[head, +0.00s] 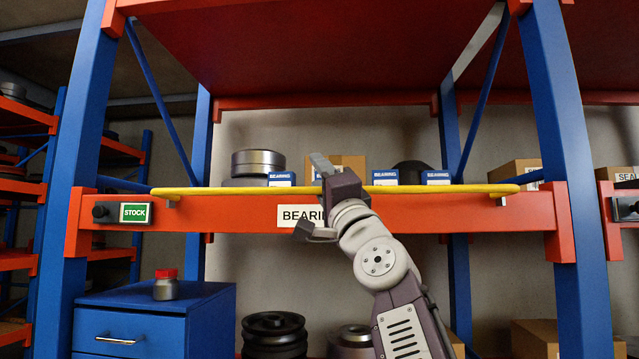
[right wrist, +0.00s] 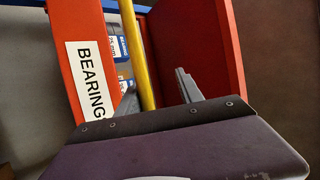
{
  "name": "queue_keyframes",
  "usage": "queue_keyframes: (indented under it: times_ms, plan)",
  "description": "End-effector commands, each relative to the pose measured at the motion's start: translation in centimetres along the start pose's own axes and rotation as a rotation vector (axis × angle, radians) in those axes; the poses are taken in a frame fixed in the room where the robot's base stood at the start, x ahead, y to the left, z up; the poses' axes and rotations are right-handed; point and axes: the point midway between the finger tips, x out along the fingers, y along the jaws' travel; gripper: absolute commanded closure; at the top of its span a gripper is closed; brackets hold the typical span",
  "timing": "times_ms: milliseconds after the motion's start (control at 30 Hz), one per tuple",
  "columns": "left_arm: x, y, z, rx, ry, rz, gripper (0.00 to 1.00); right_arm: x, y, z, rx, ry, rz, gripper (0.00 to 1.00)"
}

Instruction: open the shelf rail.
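The yellow shelf rail (head: 240,191) runs level across the front of the shelf, just above the orange beam (head: 450,213) with the BEARING label (head: 296,216). My right gripper (head: 318,198) is at the middle of the rail, open, with one finger above and one below it. In the right wrist view, the rail (right wrist: 138,60) passes between the two spread fingers of the gripper (right wrist: 158,97), with a gap to the upper finger. I cannot tell whether the other finger touches it. My gripper hides part of the rail and label. My left gripper is not in view.
Behind the rail stand a metal bearing (head: 258,163), blue-and-white bearing boxes (head: 385,177) and a dark part (head: 412,172). Blue posts (head: 88,130) flank the bay. A blue cabinet (head: 150,318) with a red-capped jar (head: 165,284) stands lower left.

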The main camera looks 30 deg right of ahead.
Motion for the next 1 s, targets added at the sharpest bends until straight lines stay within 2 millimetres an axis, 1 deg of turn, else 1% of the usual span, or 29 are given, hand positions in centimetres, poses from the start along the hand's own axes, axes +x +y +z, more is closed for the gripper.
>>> queue_keyframes:
  times_ms: [33,367,433,467,533,600,700,800,900,1000]
  plan:
    - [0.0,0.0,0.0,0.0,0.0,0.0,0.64,-0.1,-0.3,0.0,0.0,0.001,-0.005,0.64]
    - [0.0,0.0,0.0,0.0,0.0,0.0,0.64,0.0,0.0,0.0,0.0,0.001,0.0,0.64]
    - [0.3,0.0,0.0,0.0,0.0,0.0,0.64,-0.2,0.2,0.0,0.0,0.001,0.001,0.64]
    - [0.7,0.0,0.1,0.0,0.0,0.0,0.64,-0.6,0.3,0.0,0.0,0.001,0.0,0.64]
    - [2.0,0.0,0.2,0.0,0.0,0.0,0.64,-1.8,0.6,0.1,-0.001,0.001,0.0,0.64]
    - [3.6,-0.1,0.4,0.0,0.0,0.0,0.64,-3.6,0.8,0.2,-0.002,0.003,-0.002,0.64]
    - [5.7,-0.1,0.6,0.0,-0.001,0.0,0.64,-6.0,0.6,0.2,-0.003,0.003,-0.004,0.64]
    - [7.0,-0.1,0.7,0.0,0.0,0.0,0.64,-7.8,0.4,0.1,-0.003,0.003,-0.005,0.64]
    - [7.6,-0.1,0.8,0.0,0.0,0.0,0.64,-8.9,0.1,0.0,-0.002,0.003,-0.005,0.64]
    - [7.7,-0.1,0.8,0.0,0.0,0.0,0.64,-9.2,0.0,0.0,-0.001,0.002,-0.004,0.64]
